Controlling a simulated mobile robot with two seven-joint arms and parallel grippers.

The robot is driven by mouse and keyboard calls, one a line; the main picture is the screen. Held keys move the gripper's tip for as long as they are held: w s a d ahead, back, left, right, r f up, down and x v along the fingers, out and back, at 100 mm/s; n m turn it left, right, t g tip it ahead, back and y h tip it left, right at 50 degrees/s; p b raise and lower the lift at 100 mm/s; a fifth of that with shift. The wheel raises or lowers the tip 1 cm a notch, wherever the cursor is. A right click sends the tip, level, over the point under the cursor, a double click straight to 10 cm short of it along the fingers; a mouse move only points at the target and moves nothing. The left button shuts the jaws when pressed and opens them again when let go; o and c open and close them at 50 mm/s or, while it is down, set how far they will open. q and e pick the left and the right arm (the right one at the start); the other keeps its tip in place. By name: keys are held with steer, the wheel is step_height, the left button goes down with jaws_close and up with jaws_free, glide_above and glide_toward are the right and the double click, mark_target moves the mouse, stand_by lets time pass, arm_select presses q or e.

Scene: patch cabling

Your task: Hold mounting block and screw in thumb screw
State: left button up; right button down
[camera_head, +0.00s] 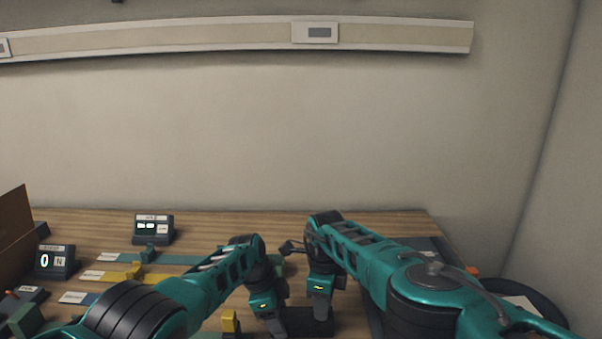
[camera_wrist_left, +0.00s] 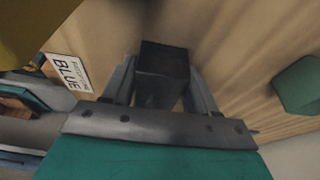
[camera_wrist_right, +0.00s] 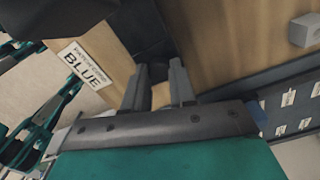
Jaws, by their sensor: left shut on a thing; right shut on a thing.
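A dark mounting block (camera_wrist_left: 163,72) sits between the two fingers of my left gripper (camera_wrist_left: 160,88), which is shut on it. In the head view my left gripper (camera_head: 274,326) is low at the middle, beside the dark block (camera_head: 304,322). My right gripper (camera_head: 320,308) points down just right of it, close to the block. In the right wrist view the right gripper (camera_wrist_right: 158,90) has its fingers close together on a small thing, mostly hidden, which I take for the thumb screw. The dark block (camera_wrist_right: 150,30) shows beyond those fingertips. How deep the screw sits cannot be seen.
A label reading BLUE (camera_wrist_right: 86,66) lies near the grippers. Coloured strips with blocks, including a yellow one (camera_head: 125,276), and small display stands (camera_head: 153,228) are on the left of the wooden table. A dark panel (camera_wrist_right: 290,95) lies on the right.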

steer(key=m, duration=0.5)
steer(key=shift+s+a, duration=0.1)
steer(key=c, duration=0.7)
jaws_free()
steer(key=c, duration=0.5)
steer(key=shift+o, duration=0.2)
